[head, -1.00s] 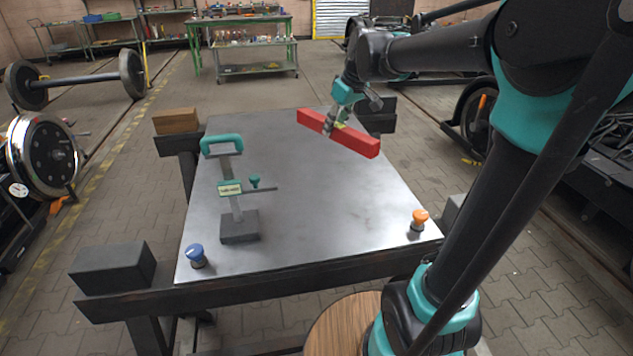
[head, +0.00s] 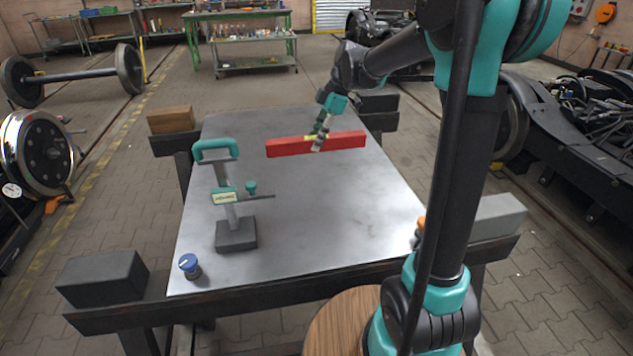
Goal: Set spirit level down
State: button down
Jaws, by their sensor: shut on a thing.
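The red spirit level (head: 290,147) is held roughly level, lying across the far part of the metal table. My gripper (head: 318,143) is shut on it near its middle, with the fingers hiding a small part of the level. A small yellow-green patch shows at the grip. I cannot tell whether the level's underside touches the grey table top (head: 320,215) or hangs a little above it.
A teal-handled clamp-like tool on a dark block (head: 236,235) stands at the table's left. A blue knob (head: 189,266) is at the front left corner. An orange knob (head: 420,228) at the right is mostly behind my arm. The table's middle is clear.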

aim_at(331, 148)
notch_tip(331, 148, down, 15)
dwell(0.5)
jog(key=c, duration=1.1)
grip_release()
jog(key=shift+f, duration=0.1)
jog(key=shift+c, duration=0.2)
jog(key=v, duration=1.2)
jog(key=shift+a, duration=0.1)
